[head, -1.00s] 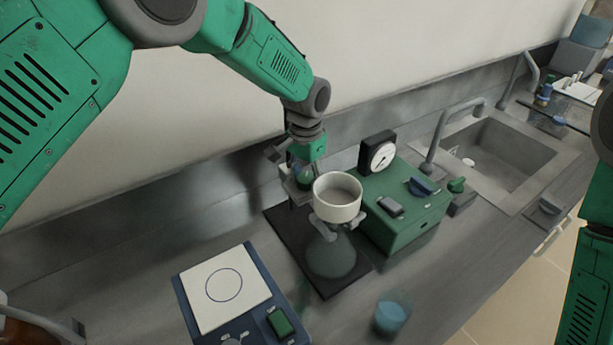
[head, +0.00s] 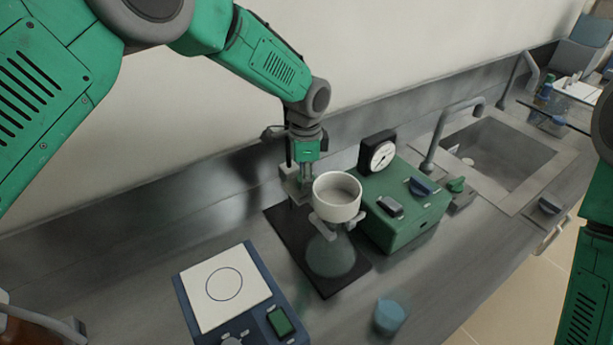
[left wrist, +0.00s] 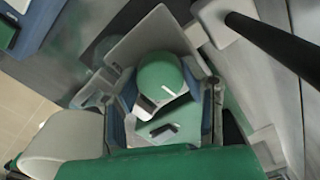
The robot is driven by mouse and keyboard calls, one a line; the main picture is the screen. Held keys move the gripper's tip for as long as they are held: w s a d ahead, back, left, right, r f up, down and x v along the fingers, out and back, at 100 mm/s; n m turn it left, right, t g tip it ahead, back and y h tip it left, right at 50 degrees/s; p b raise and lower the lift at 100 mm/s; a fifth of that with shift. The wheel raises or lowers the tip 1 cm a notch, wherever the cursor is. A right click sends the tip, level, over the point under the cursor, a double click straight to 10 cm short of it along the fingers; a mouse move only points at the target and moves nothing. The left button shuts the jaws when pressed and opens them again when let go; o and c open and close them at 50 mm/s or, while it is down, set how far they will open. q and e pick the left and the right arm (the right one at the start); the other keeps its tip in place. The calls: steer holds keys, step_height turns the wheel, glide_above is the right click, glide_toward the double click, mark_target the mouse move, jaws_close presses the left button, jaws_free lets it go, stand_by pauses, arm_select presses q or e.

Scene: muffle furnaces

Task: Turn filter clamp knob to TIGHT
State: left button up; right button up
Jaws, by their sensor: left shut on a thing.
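The white filter funnel (head: 337,198) sits in a clamp above a glass flask (head: 331,256) on a dark stand base (head: 280,220). My left gripper (head: 300,183) points down just behind and left of the funnel, at the stand's clamp. In the left wrist view a round green knob (left wrist: 163,76) with a small white mark lies between the fingers of my left gripper (left wrist: 160,105), which is shut on it. In the head view the knob is hidden. Which setting the mark points to cannot be read. My right gripper is out of view.
A green box with a dial gauge (head: 404,232) stands right of the flask. A blue hotplate (head: 262,298) is at the front left, a blue beaker (head: 390,316) at the front. The sink (head: 490,150) is at the right. A black rod (left wrist: 270,40) passes close to the gripper.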

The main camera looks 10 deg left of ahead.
arm_select(q)
steer(key=shift+w+r, duration=0.3)
steer(key=o, duration=0.9)
steer(key=shift+o, duration=1.2)
steer(key=shift+s+f, duration=0.15)
step_height(320, 180, up, 12)
